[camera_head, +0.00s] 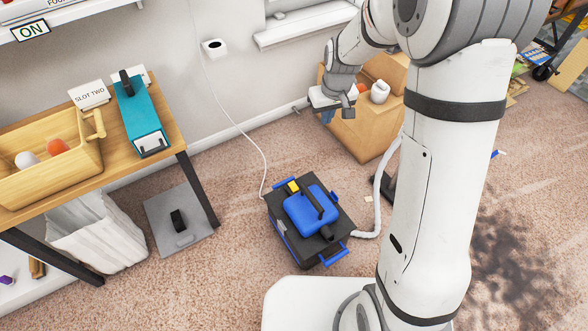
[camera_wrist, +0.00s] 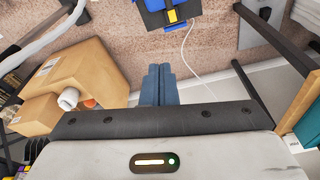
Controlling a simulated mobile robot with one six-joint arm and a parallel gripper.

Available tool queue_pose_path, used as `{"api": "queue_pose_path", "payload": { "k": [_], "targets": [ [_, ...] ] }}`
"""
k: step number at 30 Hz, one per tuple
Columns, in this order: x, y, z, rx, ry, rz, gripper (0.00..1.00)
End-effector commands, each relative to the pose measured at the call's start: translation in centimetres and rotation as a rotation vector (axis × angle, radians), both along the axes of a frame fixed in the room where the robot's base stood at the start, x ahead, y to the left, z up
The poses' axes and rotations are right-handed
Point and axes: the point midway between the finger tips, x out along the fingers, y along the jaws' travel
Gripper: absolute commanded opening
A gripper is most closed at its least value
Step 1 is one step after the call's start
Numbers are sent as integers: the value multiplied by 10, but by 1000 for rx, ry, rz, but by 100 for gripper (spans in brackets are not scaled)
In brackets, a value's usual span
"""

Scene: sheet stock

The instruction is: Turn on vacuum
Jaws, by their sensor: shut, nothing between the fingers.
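The vacuum (camera_head: 308,216) is a black box with a blue top, a black handle and blue side clips. It stands on the carpet in the middle of the head view. A small yellow part (camera_head: 292,187) sits on its far edge and also shows in the wrist view (camera_wrist: 172,15). A white hose (camera_head: 378,190) runs from its right side, and a thin white cord leads up to the wall outlet (camera_head: 214,47). My gripper (camera_head: 328,117) is above and behind the vacuum, near the cardboard box. In the wrist view its blue fingers (camera_wrist: 158,84) are together and empty, apart from the vacuum.
A cardboard box (camera_head: 365,125) with small items on top stands by the wall. A wooden table (camera_head: 172,131) at left bears a wooden crate (camera_head: 45,185) and a teal case (camera_head: 139,115). A grey plate (camera_head: 178,223) and a white bin (camera_head: 97,235) are below. Carpet around the vacuum's left side is clear.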

Motion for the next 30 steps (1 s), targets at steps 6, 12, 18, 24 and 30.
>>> {"api": "queue_pose_path", "payload": {
  "k": [6, 12, 18, 24, 30],
  "targets": [
    [53, 41, -166, -7, 15, 113, 0],
    [76, 69, -276, -13, 15, 190, 0],
    [82, 81, -324, -17, 14, 226, 0],
    [83, 82, -328, -18, 13, 231, 0],
    [82, 83, -328, -18, 13, 231, 0]
  ]
}}
